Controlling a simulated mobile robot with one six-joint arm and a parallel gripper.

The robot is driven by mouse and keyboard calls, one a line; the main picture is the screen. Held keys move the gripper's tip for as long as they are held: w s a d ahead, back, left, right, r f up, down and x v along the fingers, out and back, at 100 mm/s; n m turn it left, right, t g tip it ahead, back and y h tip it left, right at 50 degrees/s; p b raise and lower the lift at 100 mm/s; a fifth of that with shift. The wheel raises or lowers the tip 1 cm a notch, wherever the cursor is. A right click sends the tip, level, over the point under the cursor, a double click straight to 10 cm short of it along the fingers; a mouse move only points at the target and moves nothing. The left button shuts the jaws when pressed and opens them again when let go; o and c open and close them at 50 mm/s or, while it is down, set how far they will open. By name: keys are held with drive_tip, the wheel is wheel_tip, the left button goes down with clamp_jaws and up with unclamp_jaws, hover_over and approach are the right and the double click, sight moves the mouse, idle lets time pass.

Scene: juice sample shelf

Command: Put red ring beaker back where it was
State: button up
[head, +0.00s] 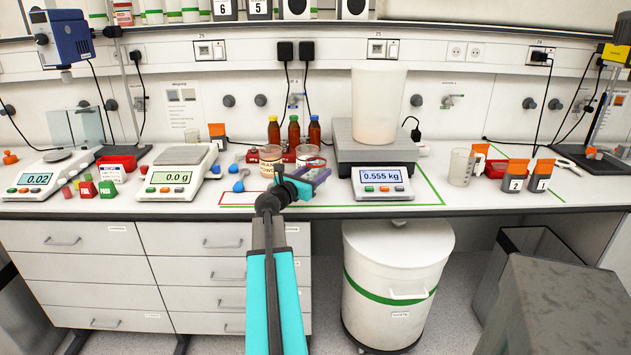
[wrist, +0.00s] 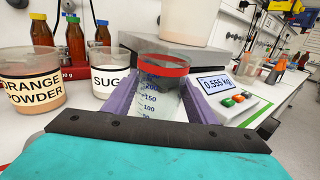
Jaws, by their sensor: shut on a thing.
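The red ring beaker (wrist: 160,103) is clear, with a red band near its rim and volume marks on its side. My gripper (wrist: 158,97) is shut on it, with one purple finger on each side, and the beaker looks upright. In the head view my gripper (head: 308,181) is at the front of the bench, left of the large scale (head: 381,184). Whether the beaker's base touches the bench is hidden. Whether it holds anything is hard to tell.
Orange powder (wrist: 30,82) and sugar (wrist: 110,80) containers stand left of the beaker, with capped brown bottles (head: 293,134) behind. A tall pale container (head: 378,105) stands on the scale, which reads 0.555 kg. A measuring jug (head: 460,167) stands further right.

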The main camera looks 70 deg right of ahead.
drive_tip(key=shift+w+d+f, duration=0.1)
drive_tip(key=shift+d+f, duration=0.05)
drive_tip(key=shift+f, duration=1.65)
drive_tip(key=shift+f, duration=0.15)
drive_tip(key=o, duration=1.2)
drive_tip(key=shift+o, duration=0.2)
drive_tip(key=shift+r, duration=0.25)
drive_tip(key=b+v, duration=0.1)
drive_tip(key=v, duration=1.1)
